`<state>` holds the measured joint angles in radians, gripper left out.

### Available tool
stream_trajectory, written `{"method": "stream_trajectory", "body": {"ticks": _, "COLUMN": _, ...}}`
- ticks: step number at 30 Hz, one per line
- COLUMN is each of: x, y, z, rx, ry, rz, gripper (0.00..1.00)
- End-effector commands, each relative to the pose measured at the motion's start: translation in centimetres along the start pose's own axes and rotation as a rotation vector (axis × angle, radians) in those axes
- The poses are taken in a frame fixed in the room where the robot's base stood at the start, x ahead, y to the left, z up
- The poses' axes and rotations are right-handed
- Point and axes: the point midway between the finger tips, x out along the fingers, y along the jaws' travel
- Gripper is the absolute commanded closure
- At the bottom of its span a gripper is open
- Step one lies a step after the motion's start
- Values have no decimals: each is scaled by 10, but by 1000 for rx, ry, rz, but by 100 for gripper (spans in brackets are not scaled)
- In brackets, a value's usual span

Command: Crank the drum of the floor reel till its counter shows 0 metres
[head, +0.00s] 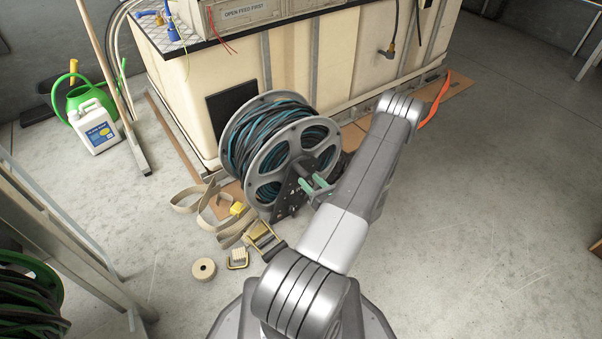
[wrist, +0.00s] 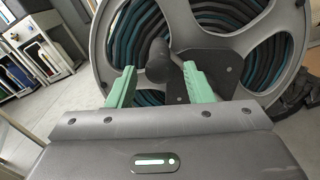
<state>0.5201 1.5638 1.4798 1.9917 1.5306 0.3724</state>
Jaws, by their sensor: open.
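The floor reel (head: 262,122) stands on the floor in front of the cream tank, its grey drum wound with black and teal hose. The drum also fills the upper part of the wrist view (wrist: 283,70). A dark plate (head: 291,190) is on its near side. A dark rounded crank knob (wrist: 159,58) shows in the wrist view. My gripper (head: 318,186) has green fingers and is at the reel's near side. In the wrist view its fingers (wrist: 160,88) are apart, with the knob in line with the gap; I cannot tell whether it is between them. No counter reading is legible.
A webbing strap with a ratchet buckle (head: 265,240) and a tape roll (head: 204,269) lie left of my arm. A white jug (head: 97,128) and green watering can (head: 90,97) stand farther left. Another hose reel (head: 28,300) is at lower left. The floor at right is clear.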

Motion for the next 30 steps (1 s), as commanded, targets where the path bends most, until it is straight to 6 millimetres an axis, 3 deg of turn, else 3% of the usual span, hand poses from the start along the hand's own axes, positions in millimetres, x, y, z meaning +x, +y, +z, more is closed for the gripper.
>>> {"method": "stream_trajectory", "body": {"ticks": 3, "x": 24, "y": 1, "z": -2, "rx": -2, "ry": -1, "rz": 4, "gripper": 53}}
{"method": "stream_trajectory", "body": {"ticks": 9, "x": 52, "y": 0, "z": -1, "rx": -2, "ry": -1, "rz": 2, "gripper": 53}}
{"method": "stream_trajectory", "body": {"ticks": 22, "x": 62, "y": 0, "z": 0, "rx": 1, "ry": 0, "rz": 0, "gripper": 53}}
{"method": "stream_trajectory", "body": {"ticks": 30, "x": 62, "y": 0, "z": 0, "rx": 1, "ry": 0, "rz": 0, "gripper": 100}}
